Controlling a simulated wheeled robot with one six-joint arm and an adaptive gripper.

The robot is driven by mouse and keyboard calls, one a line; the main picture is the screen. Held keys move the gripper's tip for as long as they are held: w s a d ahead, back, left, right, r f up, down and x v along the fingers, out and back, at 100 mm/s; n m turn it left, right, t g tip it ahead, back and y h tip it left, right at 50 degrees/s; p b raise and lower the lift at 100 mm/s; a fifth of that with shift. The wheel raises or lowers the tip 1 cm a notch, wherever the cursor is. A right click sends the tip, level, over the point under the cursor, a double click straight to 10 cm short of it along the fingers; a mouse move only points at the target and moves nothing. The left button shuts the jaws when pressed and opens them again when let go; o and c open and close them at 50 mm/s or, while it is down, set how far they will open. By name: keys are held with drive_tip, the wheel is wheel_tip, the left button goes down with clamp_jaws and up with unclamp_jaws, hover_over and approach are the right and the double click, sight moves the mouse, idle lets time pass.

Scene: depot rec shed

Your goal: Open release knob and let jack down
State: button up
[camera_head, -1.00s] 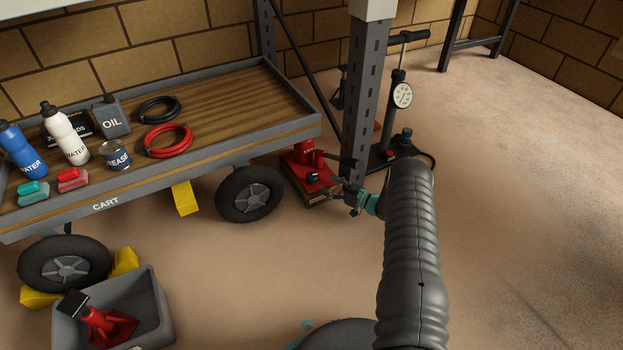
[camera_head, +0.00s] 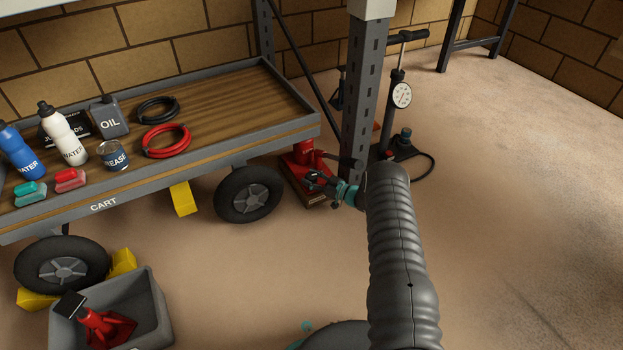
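A red bottle jack (camera_head: 301,158) stands on a wooden block (camera_head: 297,188) on the floor, under the right end of the cart (camera_head: 105,204) and beside the grey slotted post. My gripper (camera_head: 314,186) is low at the front of the jack, reaching in from the right. Its fingers overlap the spot where the dark release knob sits, and the knob cannot be made out clearly now. Whether the fingers touch or grip it is too small to tell.
The post (camera_head: 362,95) stands close behind my wrist. A floor pump (camera_head: 400,105) is to its right. A cart wheel (camera_head: 248,193) is left of the jack. Open floor lies right.

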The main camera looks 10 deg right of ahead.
drive_tip(key=c, duration=0.5)
drive_tip(key=shift+n+g+y, duration=0.8)
drive_tip(key=shift+n+g, duration=0.2)
drive_tip(key=shift+g, duration=0.1)
drive_tip(key=shift+c, duration=0.2)
drive_tip(key=o, duration=1.2)
drive_tip(key=shift+c, duration=0.2)
drive_tip(key=v, duration=1.2)
drive_tip(key=shift+w+d, duration=0.1)
